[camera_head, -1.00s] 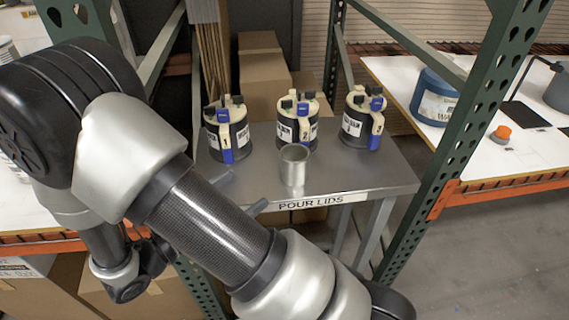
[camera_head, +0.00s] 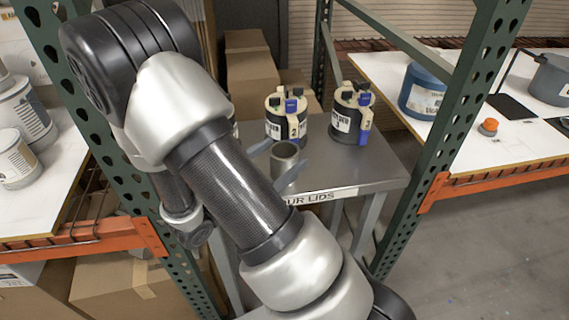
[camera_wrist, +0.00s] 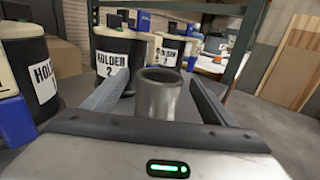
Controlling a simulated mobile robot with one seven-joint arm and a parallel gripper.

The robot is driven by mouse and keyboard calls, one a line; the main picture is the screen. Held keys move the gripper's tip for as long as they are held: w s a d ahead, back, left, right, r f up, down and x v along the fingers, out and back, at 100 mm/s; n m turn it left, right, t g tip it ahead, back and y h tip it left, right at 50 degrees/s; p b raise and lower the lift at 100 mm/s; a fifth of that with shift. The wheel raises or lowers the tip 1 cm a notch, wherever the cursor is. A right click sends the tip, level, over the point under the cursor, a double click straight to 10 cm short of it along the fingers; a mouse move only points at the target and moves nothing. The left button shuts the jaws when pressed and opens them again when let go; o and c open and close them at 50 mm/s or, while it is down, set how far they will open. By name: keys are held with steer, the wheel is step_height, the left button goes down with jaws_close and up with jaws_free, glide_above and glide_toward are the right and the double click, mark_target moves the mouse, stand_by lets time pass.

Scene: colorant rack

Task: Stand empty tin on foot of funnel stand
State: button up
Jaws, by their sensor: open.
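The empty tin (camera_head: 285,155) is a plain grey metal cup, upright near the front edge of the small grey table. In the wrist view the tin (camera_wrist: 158,97) stands between the two fingers of my gripper (camera_wrist: 158,80). The fingers are open, with a gap on each side. In the head view my gripper (camera_head: 278,162) has a finger on either side of the tin. At the right, a flat black plate with a thin bent rod, seemingly the funnel stand (camera_head: 513,108), is on the white bench.
Colorant holders (camera_head: 286,117) stand behind the tin, one more (camera_head: 351,117) to the right; another is mostly hidden by my arm. A green rack post (camera_head: 445,150) separates the grey table from the white bench (camera_head: 480,150), which holds a blue tub (camera_head: 424,92), an orange-capped item (camera_head: 488,127) and a grey pot (camera_head: 553,80).

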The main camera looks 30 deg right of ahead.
steer(key=shift+x, duration=0.8)
steer(key=c, duration=1.2)
steer(key=shift+r, duration=0.1)
